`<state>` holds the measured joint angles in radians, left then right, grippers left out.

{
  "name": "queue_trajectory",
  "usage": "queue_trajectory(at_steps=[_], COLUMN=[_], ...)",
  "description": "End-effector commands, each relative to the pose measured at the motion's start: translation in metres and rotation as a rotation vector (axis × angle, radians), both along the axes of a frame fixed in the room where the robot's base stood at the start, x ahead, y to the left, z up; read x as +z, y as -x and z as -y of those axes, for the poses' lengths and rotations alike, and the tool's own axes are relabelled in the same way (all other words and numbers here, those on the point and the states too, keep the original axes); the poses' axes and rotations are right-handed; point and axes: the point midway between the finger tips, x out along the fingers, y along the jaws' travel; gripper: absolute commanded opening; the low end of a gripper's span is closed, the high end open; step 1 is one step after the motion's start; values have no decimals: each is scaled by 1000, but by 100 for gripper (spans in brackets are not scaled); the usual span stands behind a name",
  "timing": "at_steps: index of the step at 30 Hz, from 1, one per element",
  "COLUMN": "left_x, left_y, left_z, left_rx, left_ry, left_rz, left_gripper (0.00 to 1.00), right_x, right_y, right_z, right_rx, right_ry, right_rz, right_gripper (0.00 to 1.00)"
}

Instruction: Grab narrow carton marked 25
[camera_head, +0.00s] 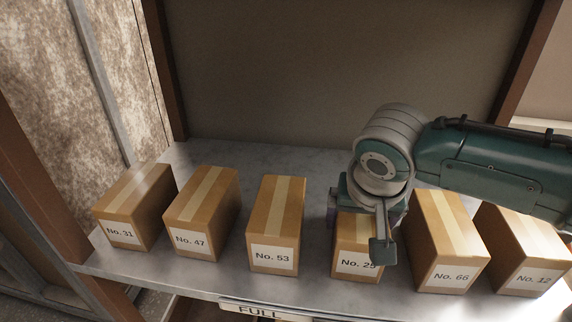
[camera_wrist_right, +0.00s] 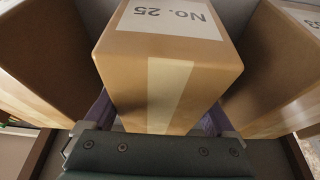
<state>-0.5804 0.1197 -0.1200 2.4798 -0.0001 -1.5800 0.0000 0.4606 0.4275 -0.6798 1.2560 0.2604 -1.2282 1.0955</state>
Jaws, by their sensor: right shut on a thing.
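The narrow carton marked No. 25 (camera_head: 354,248) stands on the grey shelf (camera_head: 200,276) in the head view, in the row between No. 53 and No. 66. My right gripper (camera_head: 362,232) reaches down over it from the right and hides part of its top and label. In the right wrist view the No. 25 carton (camera_wrist_right: 168,75) fills the middle, with a finger on each side, and the right gripper (camera_wrist_right: 158,118) is shut on it. The carton looks upright; I cannot tell whether it is lifted. My left gripper is not in view.
Cartons No. 31 (camera_head: 133,206), No. 47 (camera_head: 202,211) and No. 53 (camera_head: 277,224) stand to the left. No. 66 (camera_head: 446,240) and No. 12 (camera_head: 522,250) stand to the right, with No. 66 close beside. A FULL label (camera_head: 262,311) is on the shelf's front edge.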

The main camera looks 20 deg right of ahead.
Motion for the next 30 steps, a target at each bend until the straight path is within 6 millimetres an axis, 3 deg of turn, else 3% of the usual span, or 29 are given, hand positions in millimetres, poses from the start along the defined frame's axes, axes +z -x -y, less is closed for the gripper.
queue_trajectory(at_steps=[2,13,23,30], left_x=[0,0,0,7], left_y=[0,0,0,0], left_z=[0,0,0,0], left_rx=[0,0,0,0], left_ry=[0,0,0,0], left_rz=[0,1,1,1], left_gripper=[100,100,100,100], right_x=[0,0,3,26], right_y=[0,0,-1,-1], right_z=[0,0,1,0], right_rx=[-1,-1,-1,-1], right_ry=[0,0,1,-1], right_rz=[0,1,4,5], right_gripper=[44,2,1,1])
